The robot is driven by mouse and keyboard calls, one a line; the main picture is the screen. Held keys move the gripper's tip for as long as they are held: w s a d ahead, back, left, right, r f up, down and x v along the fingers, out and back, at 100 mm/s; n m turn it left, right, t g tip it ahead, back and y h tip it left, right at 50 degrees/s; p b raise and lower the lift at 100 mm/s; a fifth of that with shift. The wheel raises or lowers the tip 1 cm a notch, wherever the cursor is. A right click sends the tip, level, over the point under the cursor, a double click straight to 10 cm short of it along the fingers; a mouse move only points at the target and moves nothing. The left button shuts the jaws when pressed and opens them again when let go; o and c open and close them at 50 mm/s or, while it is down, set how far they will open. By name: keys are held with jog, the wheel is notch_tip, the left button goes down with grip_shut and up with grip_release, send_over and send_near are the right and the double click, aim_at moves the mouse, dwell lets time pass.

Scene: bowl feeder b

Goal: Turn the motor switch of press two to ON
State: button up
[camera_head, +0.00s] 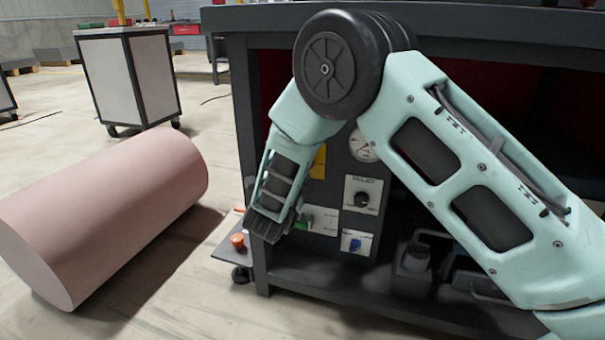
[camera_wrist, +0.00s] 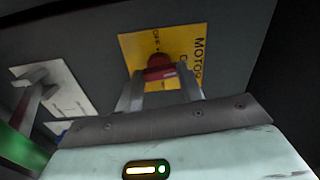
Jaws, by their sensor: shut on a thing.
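The motor switch is a red knob (camera_wrist: 158,66) on a yellow plate (camera_wrist: 196,42) lettered "MOTOR" in the wrist view. The fingers of my gripper (camera_wrist: 160,82) stand on either side of the knob and are shut on it. The other lettering on the plate is small and partly covered, so I cannot tell which setting the knob points to. In the head view, part of a yellow plate (camera_head: 318,162) shows beside my arm; the red knob and my fingertips are hidden there.
Near the yellow plate are a gauge (camera_head: 362,147), a black knob (camera_head: 362,199), a blue knob (camera_head: 355,243) and a white plate (camera_head: 322,221). An orange-topped knob (camera_head: 237,240) sits low left.

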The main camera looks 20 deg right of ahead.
jog(key=shift+a+f+m, duration=0.1)
jog(key=shift+m, duration=0.5)
jog(key=o, duration=1)
jog(key=shift+p+v, duration=3.5)
jog(key=shift+v, duration=5.2)
